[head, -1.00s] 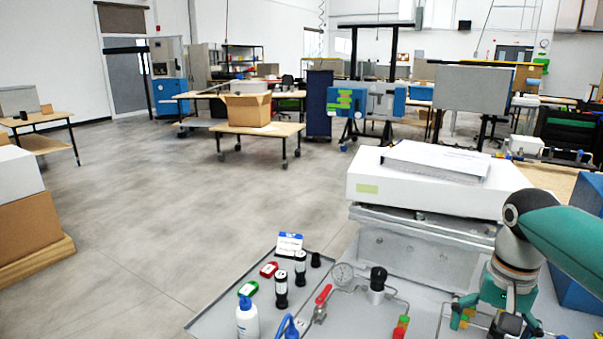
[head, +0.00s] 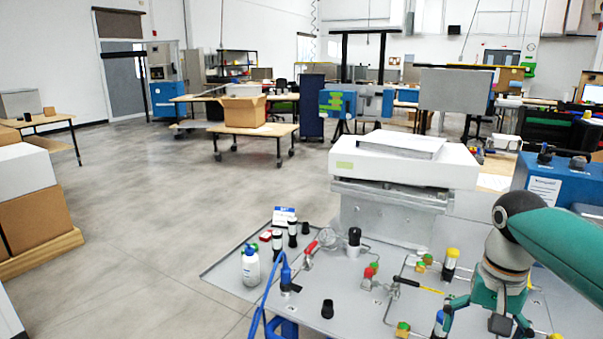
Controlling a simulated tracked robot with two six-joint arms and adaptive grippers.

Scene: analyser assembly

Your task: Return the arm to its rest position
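My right arm comes in from the right edge in the head view, teal and grey. Its gripper (head: 485,327) hangs over the right part of the grey panel (head: 345,300). The teal fingers are spread wide apart and nothing shows held between them. The fingertips are close to the bottom edge of the picture, so their gap to the panel is hard to judge. My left arm and gripper are not in view.
The panel carries a white bottle (head: 250,267), a blue hose (head: 268,300), a red-handled valve (head: 310,248), a black cap (head: 327,309) and a yellow-topped black cylinder (head: 450,263). A white analyser box (head: 400,170) stands behind. Open floor lies left.

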